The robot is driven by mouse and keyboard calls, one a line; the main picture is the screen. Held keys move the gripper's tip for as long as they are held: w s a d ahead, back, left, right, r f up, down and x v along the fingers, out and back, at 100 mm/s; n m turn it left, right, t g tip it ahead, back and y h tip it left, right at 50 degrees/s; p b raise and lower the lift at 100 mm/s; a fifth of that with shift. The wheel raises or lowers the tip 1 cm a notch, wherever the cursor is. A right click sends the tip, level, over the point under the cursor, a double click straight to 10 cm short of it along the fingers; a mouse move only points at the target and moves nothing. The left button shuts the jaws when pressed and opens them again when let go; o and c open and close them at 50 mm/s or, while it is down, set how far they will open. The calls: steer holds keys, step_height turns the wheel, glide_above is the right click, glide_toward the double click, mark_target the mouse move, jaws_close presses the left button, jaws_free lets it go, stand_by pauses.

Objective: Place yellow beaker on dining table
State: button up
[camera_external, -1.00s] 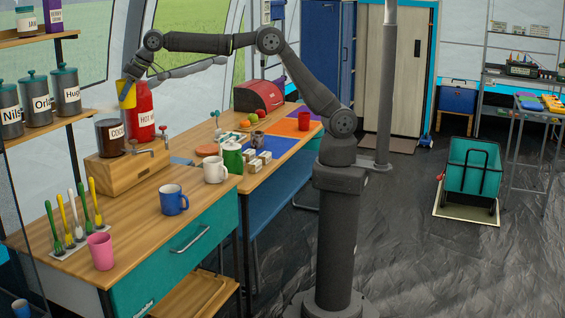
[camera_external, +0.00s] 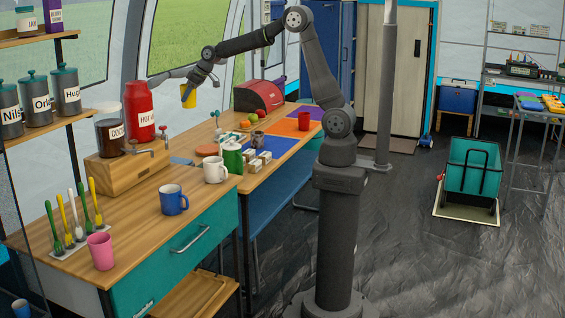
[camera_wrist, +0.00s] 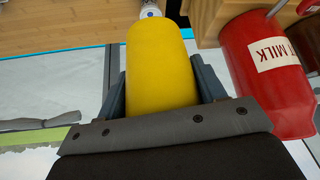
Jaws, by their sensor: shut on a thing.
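In the wrist view the yellow beaker (camera_wrist: 160,68) sits between the two fingers. The dining table appears to be the farther wooden table (camera_external: 283,143), with blue, orange and purple mats on it. The held beaker is well above the tabletops and apart from them.
The red dispenser (camera_external: 138,108) and the cocoa dispenser (camera_external: 110,130) stand on a wooden box left of my gripper. A green pot (camera_external: 232,158), white mug (camera_external: 214,169), blue mug (camera_external: 173,199), red mug (camera_external: 303,121) and red bread box (camera_external: 260,97) occupy the tabletops.

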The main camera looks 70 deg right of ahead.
steer(key=s+d+f+m+h, duration=0.2)
steer(key=s+d+f+m, duration=0.1)
steer(key=s+d+f, duration=1.25)
steer(key=w+d+f+m+h, duration=0.15)
steer(key=w+d, duration=0.25)
steer(key=d, duration=0.4)
steer(key=w+d+m, duration=0.2)
steer(key=w+d, duration=0.2)
steer(key=d, duration=0.5)
steer(key=w+d+f+m+h, duration=0.15)
steer(key=w+d, duration=0.25)
steer(key=d, duration=0.4)
steer(key=s+d+f+m+g+h, duration=0.1)
steer(key=s+d+m, duration=0.25)
steer(key=d, duration=1.05)
steer(key=s+d+f+m+g+h, duration=0.15)
steer(key=s+d, duration=0.25)
steer(key=d, duration=1)
steer(key=shift+m, duration=0.4)
step_height(320, 180, down, 9)
steer(key=shift+w+d+r, duration=0.1)
steer(key=shift+d, duration=0.05)
